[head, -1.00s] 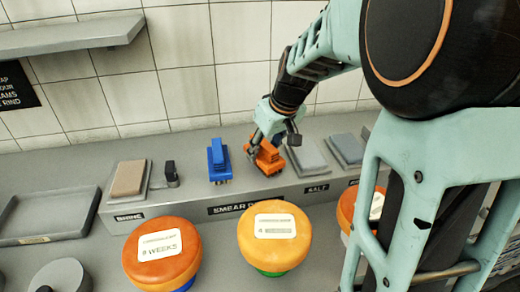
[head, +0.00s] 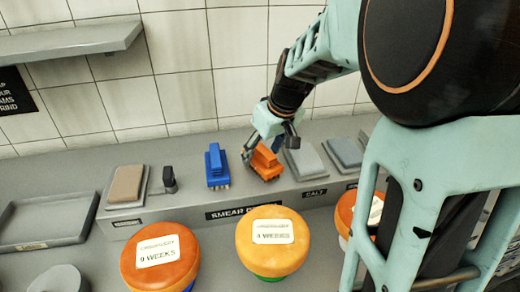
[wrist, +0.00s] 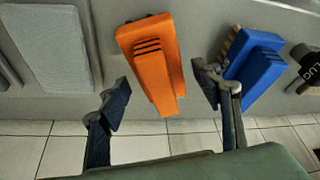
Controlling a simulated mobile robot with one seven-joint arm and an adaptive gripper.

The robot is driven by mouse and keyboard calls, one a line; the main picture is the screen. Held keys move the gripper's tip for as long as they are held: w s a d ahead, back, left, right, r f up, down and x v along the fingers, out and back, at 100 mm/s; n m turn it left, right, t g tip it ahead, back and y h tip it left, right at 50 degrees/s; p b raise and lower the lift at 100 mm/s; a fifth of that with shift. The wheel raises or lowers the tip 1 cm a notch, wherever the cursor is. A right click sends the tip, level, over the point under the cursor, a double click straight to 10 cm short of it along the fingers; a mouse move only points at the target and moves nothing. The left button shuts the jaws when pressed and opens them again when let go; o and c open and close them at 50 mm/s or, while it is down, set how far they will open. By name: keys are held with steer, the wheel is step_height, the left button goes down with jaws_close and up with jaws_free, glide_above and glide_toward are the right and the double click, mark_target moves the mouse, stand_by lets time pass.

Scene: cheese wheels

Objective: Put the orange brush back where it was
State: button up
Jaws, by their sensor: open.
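The orange brush (head: 265,162) stands on the grey shelf above the "SMEAR" label, just right of the blue brush (head: 217,166). My gripper (head: 268,150) is at the orange brush, at its back side in the head view. In the wrist view the orange brush (wrist: 152,62) lies between and a little beyond the two fingertips (wrist: 162,80), with gaps on both sides. The fingers are apart and hold nothing. The blue brush (wrist: 254,62) is close outside the right finger in that view.
Grey pads (head: 304,162) sit right of the orange brush, and a tan pad (head: 127,185) at the left end of the shelf. Orange-topped cheese wheels (head: 160,258) and (head: 272,240) stand in front. A grey tray (head: 47,240) is at far left. The tiled wall is close behind.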

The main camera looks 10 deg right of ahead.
steer(key=p+v, duration=0.5)
steer(key=v, duration=0.5)
steer(key=shift+s+r, duration=0.1)
steer(key=shift+r, duration=0.05)
steer(key=shift+s+d+r, duration=0.15)
steer(key=shift+s+r, duration=0.1)
steer(key=shift+r, duration=0.2)
steer(key=shift+d, duration=0.1)
